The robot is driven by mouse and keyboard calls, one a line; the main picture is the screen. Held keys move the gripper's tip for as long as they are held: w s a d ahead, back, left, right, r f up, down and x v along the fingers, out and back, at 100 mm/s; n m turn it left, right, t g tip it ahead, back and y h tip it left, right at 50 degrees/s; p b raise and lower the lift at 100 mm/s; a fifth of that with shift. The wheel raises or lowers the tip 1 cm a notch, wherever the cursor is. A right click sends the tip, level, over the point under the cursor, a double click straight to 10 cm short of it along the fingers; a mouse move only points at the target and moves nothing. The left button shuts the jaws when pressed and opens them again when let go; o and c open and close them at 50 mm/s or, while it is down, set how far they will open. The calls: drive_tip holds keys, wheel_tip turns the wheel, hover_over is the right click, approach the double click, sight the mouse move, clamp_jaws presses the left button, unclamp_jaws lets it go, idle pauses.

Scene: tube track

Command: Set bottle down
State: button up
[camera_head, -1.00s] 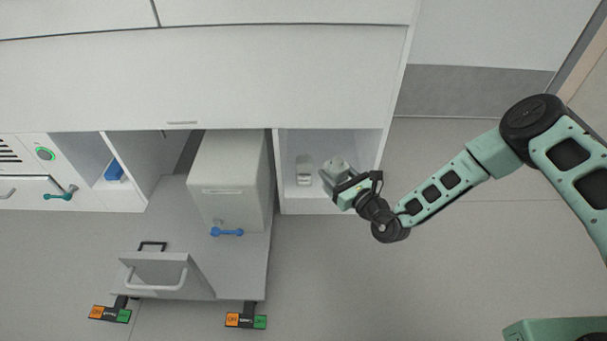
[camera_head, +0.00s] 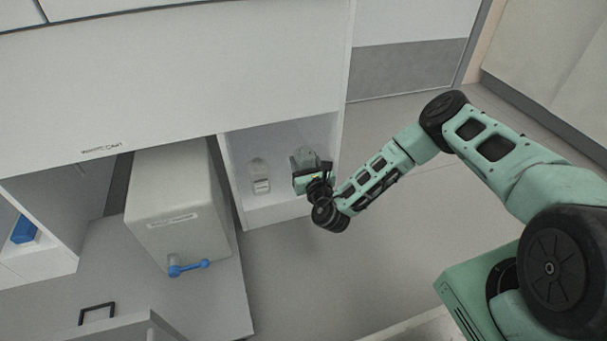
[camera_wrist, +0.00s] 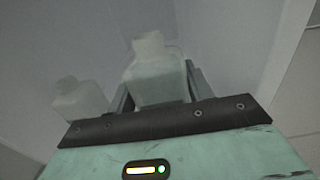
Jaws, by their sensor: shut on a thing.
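My gripper (camera_head: 312,170) reaches into the open white cubby (camera_head: 290,206) at the right end of the cabinet. It is shut on a translucent bottle (camera_wrist: 156,75), which stands upright between the two fingers in the wrist view. In the head view the held bottle (camera_head: 303,156) is partly hidden behind the gripper. A second translucent bottle (camera_head: 260,178) with a pale label stands in the cubby to the left; it also shows in the wrist view (camera_wrist: 80,100). I cannot tell whether the held bottle touches the cubby floor.
The cubby's side walls stand close on both sides. A white tank (camera_head: 180,205) with a blue tap (camera_head: 188,268) is left of it. A blue object (camera_head: 25,230) sits in a far-left compartment. The floor (camera_head: 330,275) in front is clear.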

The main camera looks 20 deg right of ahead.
wheel_tip(320, 180, down, 3)
drive_tip(key=shift+f+b, duration=0.15)
drive_tip(key=shift+b, duration=0.9)
drive_tip(key=o, duration=1.1)
drive_tip(key=shift+o, duration=0.2)
